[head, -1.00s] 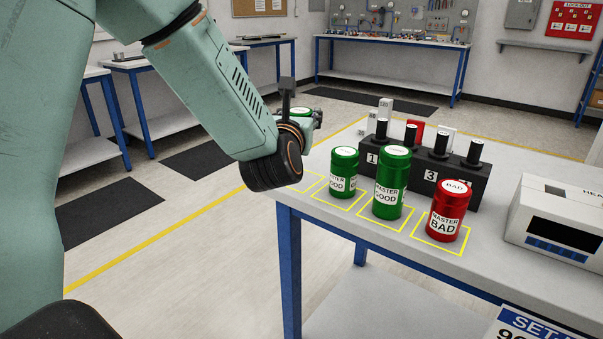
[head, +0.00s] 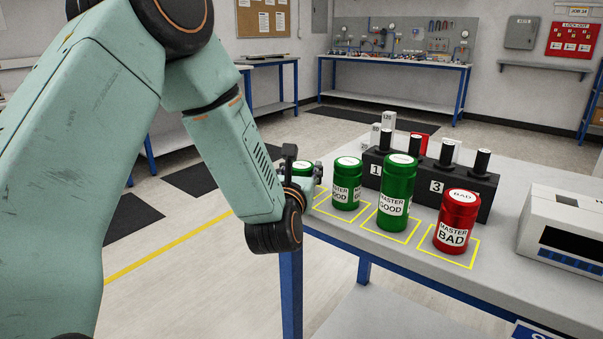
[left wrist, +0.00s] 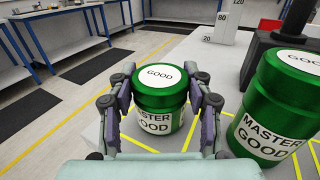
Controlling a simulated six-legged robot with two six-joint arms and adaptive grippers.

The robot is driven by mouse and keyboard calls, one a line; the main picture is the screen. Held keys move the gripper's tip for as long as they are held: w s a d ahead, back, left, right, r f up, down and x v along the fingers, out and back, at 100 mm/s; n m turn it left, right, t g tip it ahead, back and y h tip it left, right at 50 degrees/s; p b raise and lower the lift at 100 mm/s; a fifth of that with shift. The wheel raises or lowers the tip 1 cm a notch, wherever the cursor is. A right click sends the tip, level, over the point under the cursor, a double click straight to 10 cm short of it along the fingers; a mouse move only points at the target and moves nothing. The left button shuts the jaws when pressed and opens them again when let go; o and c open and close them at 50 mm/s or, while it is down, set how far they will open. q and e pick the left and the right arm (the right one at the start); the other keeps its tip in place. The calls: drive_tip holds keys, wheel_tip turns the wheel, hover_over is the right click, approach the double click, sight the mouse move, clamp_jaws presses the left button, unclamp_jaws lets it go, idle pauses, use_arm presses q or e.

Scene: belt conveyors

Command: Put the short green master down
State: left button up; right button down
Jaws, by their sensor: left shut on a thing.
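My left gripper (left wrist: 162,103) is shut on the short green master (left wrist: 160,118), with one finger on each side of it. The master is upright, its white GOOD lid facing up. In the head view my left gripper (head: 305,183) is at the table's left corner, and my arm hides most of the short green master (head: 302,167). Yellow outlines show on the table around its base; I cannot tell whether the base touches the table. Another green master (head: 347,184) stands close to its right. My right gripper is not in view.
A taller green master (head: 397,190) and a red BAD master (head: 457,222) stand farther right in yellow squares. A black numbered block (head: 425,183) with pins stands behind them. A white instrument (head: 570,225) is at the right. The table's front edge is close to my arm.

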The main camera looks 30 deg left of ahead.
use_arm(q)
drive_tip(key=shift+w+a+f, duration=0.2)
drive_tip(key=shift+w+a, duration=0.05)
drive_tip(key=shift+w, duration=0.05)
drive_tip(key=o, duration=1.2)
drive_tip(key=shift+c, duration=0.2)
drive_tip(key=o, duration=0.3)
drive_tip(key=shift+s+d+r, duration=0.15)
drive_tip(key=shift+s, duration=0.1)
drive_tip(key=shift+o, duration=0.2)
drive_tip(key=shift+w, duration=0.2)
drive_tip(key=shift+s, duration=0.15)
